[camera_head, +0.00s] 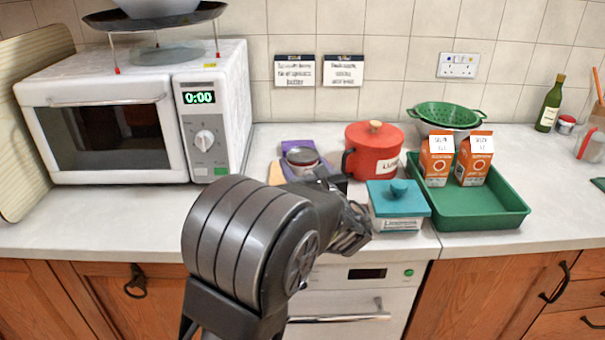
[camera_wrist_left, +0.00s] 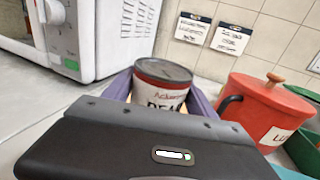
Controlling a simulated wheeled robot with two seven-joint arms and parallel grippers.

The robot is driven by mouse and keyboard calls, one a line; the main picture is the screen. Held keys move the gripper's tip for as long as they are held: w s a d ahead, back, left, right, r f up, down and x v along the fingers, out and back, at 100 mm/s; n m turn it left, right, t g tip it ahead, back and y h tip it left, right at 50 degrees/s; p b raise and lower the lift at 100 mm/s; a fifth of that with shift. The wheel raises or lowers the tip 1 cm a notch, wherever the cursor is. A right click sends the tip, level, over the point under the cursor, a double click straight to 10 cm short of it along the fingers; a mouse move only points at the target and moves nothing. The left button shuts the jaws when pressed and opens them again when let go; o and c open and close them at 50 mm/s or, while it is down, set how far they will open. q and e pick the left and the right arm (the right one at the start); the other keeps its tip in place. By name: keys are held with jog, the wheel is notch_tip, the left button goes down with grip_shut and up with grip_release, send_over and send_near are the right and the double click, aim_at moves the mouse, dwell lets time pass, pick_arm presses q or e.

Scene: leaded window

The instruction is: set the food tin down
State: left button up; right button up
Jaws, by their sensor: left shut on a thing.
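The food tin (camera_head: 302,157) is a round can with a grey lid, a dark red band and a pale label. It stands about upright behind my left gripper (camera_head: 318,179) in the head view. In the left wrist view the tin (camera_wrist_left: 162,85) shows just beyond the dark gripper body, which hides its lower part. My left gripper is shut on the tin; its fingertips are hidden. A purple tray-like thing (camera_head: 292,147) lies around and behind the tin. I cannot tell whether the tin's base touches anything. My right gripper is not in view.
A white microwave (camera_head: 110,120) stands left. A red lidded pot (camera_head: 372,152) is close on the right, with a teal-lidded box (camera_head: 398,206) in front. A green tray (camera_head: 505,207) holds two orange cartons (camera_head: 437,160). Clear worktop (camera_head: 130,215) lies before the microwave.

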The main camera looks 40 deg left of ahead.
pick_arm(q)
grip_shut()
jog(key=shift+r, duration=0.1)
dwell(0.3)
notch_tip(320, 180, up, 10)
jog(key=p, duration=0.2)
jog(key=shift+p, duration=0.3)
dwell(0.5)
